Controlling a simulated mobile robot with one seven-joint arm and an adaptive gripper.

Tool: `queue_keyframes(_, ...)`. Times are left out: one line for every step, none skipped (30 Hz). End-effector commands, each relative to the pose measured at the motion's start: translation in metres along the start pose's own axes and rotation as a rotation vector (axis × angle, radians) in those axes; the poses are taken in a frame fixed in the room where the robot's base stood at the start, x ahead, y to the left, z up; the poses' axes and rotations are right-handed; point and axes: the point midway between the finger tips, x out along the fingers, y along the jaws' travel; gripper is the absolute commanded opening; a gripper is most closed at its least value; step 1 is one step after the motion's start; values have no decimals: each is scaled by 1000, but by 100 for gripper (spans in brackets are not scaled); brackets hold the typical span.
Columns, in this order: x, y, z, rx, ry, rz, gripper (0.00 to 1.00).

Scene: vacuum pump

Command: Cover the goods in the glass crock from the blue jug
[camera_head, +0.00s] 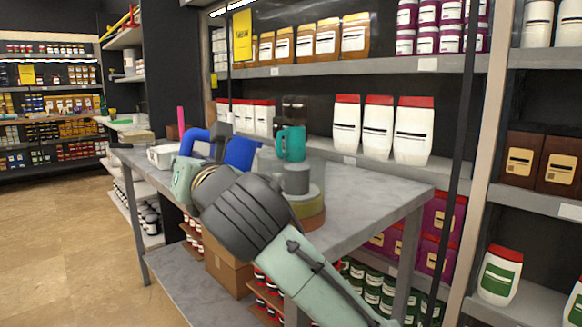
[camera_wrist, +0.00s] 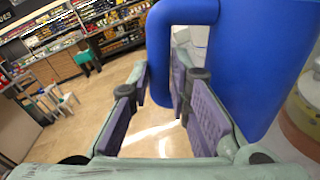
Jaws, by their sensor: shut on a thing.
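The blue jug (camera_head: 241,152) is over the grey table in the head view, partly hidden by my arm. In the wrist view the jug (camera_wrist: 258,65) fills the upper right, and its handle (camera_wrist: 163,35) passes down between my fingers. My gripper (camera_wrist: 160,85) is shut on that handle. In the head view my arm hides the fingers. The glass crock (camera_head: 312,208) stands right of the jug, with a yellowish and orange-brown layer low in it. My arm hides its left part. Part of the crock (camera_wrist: 302,115) shows at the wrist view's right edge.
A teal mug (camera_head: 291,143) and a grey cup (camera_head: 297,179) show at the crock; whether they are in or behind it is unclear. A white container (camera_head: 163,156) sits at the table's left. The table (camera_head: 375,195) is clear at right. Stocked shelves stand behind.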

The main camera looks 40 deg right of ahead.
Motion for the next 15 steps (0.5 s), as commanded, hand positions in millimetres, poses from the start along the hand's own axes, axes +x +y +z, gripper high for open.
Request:
queue_keyframes(-1, -2, -11, -31, -5, 0, 0)
queue_keyframes(-1, -2, -16, -47, -4, 0, 0)
queue_keyframes(-1, -2, -21, -70, -4, -1, 0)
queue_keyframes(-1, -2, -25, -86, -3, -1, 0)
queue_keyframes(-1, -2, -29, -102, -3, -2, 0)
queue_keyframes(-1, -2, -34, -123, -3, -2, 0)
queue_keyframes(-1, -2, -37, -136, -3, -3, 0)
queue_keyframes(-1, -2, -40, -154, -3, -3, 0)
queue_keyframes(-1, -2, -43, -184, -4, -4, 0)
queue_keyframes(-1, -2, -46, -204, -3, -5, 0)
queue_keyframes(-1, -2, -48, -221, -3, -5, 0)
queue_keyframes(-1, -2, -51, -242, -3, -5, 0)
queue_keyframes(-1, -2, -53, -256, -3, -6, 0)
queue_keyframes(-1, -1, -54, -268, -3, -6, 0)
queue_keyframes(-1, -1, -56, -283, -3, -6, 0)
